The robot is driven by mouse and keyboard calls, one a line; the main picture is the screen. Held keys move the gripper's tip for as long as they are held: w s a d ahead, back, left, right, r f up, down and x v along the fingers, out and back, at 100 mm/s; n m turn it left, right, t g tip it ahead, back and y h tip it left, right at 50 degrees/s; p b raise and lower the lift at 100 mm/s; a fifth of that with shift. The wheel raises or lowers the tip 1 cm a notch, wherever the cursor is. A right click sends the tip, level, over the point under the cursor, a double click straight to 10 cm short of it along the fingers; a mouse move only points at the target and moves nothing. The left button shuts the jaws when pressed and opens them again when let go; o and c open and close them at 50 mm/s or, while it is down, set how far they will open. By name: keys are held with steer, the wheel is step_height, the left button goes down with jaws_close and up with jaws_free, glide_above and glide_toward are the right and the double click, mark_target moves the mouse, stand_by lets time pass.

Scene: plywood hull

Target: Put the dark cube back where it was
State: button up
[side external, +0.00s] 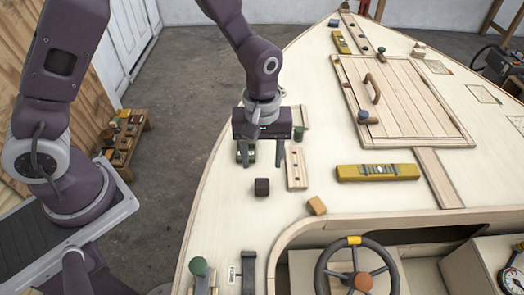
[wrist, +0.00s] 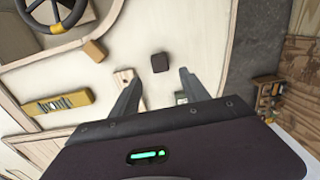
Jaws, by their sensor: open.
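The dark cube (side external: 262,187) sits on the pale plywood deck, to the left of a small wooden strip (side external: 296,167). It also shows in the wrist view (wrist: 159,62), beyond my fingertips and between their lines. My gripper (side external: 259,163) is open and empty, with its fingers pointing down. It is above the deck and appears a little farther back than the cube. In the wrist view both fingers (wrist: 160,78) are spread apart with nothing between them.
A tan block (side external: 317,205) lies right of the cube, near the cockpit edge. A yellow level (side external: 378,172) lies farther right. A hatch (side external: 400,100) with a handle is behind it. A steering wheel (side external: 357,268) stands in front. The deck's left edge drops to the floor.

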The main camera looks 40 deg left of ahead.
steer(key=shift+r, duration=1.15)
steer(key=s+a+r+m+t, duration=0.1)
steer(key=s+a+r+m, duration=0.15)
steer(key=r, duration=0.45)
steer(key=s+a+r+m+t, duration=0.2)
steer(key=s+a+r, duration=0.1)
steer(key=r, duration=0.5)
steer(key=s+a+r+m+t, duration=0.1)
steer(key=s+a+r+m, duration=0.1)
steer(key=s, duration=0.4)
steer(key=s+a+r+m+t, duration=0.1)
steer(key=s+a+r+m, duration=0.1)
steer(key=s, duration=0.4)
steer(key=shift+s+r+t, duration=0.25)
steer(key=shift+r+t, duration=0.05)
steer(key=shift+r, duration=0.2)
steer(key=shift+m, duration=0.25)
